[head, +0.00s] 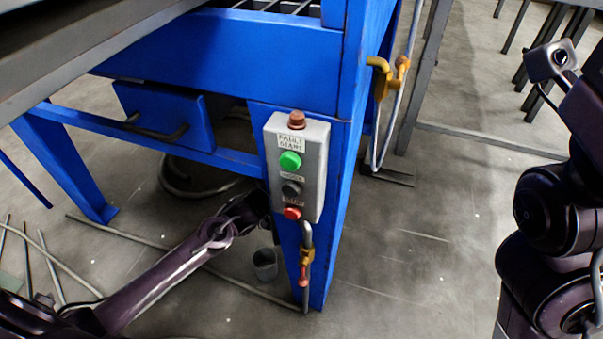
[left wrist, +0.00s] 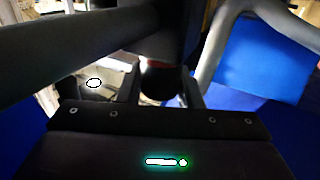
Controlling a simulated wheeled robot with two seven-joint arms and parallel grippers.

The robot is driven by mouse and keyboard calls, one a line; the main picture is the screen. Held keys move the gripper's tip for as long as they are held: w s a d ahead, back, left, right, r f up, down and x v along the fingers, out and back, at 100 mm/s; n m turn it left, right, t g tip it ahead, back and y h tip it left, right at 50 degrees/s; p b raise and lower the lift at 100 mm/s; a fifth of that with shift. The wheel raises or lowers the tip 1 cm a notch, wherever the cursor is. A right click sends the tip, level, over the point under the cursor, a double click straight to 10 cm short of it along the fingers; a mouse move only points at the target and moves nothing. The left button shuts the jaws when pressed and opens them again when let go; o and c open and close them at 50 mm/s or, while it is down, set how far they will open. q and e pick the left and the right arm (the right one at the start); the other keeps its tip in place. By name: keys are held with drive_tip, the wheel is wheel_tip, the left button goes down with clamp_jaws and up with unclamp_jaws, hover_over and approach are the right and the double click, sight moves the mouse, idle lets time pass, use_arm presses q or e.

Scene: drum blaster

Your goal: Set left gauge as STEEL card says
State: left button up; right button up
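No gauge and no STEEL card can be made out in either view. My left gripper (left wrist: 162,88) shows in the left wrist view with its two fingers apart. A dark rounded thing (left wrist: 160,80) lies between them, under a dark body with a bit of red. Whether the fingers touch it I cannot tell. In the head view my left arm reaches in from the lower left and ends at the lower left side of a grey control box (head: 312,165), its fingers hidden there. My right arm is at the right edge; its gripper cannot be seen.
The box has a green button (head: 290,161), a dark one (head: 291,189) and a red one (head: 292,213), and hangs on a blue frame (head: 350,120). A pipe with a yellow fitting (head: 306,256) runs below. The floor right of the frame is mostly clear.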

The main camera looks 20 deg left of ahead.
use_arm(q)
drive_tip(key=c, duration=0.4)
